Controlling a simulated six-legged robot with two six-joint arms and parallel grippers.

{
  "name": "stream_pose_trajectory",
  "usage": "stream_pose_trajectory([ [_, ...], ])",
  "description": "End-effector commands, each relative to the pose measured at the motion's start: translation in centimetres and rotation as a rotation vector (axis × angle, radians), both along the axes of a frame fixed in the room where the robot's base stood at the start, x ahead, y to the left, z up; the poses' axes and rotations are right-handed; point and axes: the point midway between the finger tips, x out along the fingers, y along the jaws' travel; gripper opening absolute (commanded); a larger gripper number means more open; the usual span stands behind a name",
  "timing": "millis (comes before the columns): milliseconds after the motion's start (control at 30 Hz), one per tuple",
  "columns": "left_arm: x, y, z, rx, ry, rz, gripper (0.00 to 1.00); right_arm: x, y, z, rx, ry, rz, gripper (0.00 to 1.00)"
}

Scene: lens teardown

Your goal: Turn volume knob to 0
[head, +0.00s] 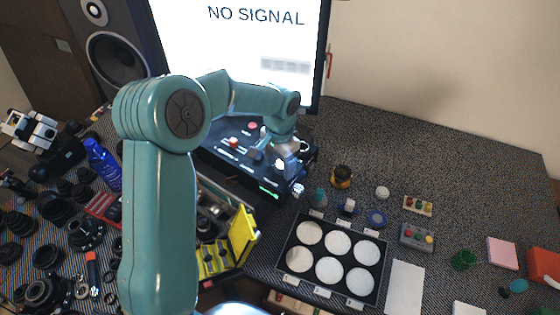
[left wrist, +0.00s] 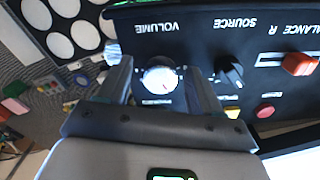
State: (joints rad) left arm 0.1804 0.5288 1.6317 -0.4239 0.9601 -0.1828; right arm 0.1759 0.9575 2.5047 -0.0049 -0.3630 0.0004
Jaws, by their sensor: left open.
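The volume knob (left wrist: 160,78) is a round silver-white knob below the VOLUME label on a black control panel (left wrist: 205,25). In the left wrist view the two fingers of my left gripper (left wrist: 162,85) stand open on either side of it, with dark gaps between knob and fingers. I cannot tell its pointer setting. In the head view my left gripper (head: 284,150) is over the right part of the panel (head: 230,176), below the monitor, and largely hides the knob. My right gripper is not in view.
Beside the volume knob are a black SOURCE knob (left wrist: 232,72) and a red slider cap (left wrist: 298,64). A monitor (head: 240,45) reading NO SIGNAL stands behind the panel. A black tray (head: 333,288) with white discs lies in front, right. Lens parts crowd the left.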

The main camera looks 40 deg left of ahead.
Motion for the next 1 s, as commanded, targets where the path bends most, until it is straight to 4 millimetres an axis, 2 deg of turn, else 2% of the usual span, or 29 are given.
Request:
stream_pose_trajectory([
  [67,0.0,0.0,0.0,0.0,0.0,0.0,0.62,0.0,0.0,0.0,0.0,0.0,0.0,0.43],
  [200,0.0,0.0,0.0,0.0,0.0,0.0,0.17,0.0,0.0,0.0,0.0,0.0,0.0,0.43],
  [233,0.0,0.0,0.0,0.0,0.0,0.0,0.09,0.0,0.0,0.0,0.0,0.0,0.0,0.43],
  [633,0.1,0.0,-0.1,-0.001,-0.003,0.057,0.09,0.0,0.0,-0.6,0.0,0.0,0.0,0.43],
  [1000,0.1,-0.1,-0.2,0.0,-0.004,0.34,0.09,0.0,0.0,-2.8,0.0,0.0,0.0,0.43],
])
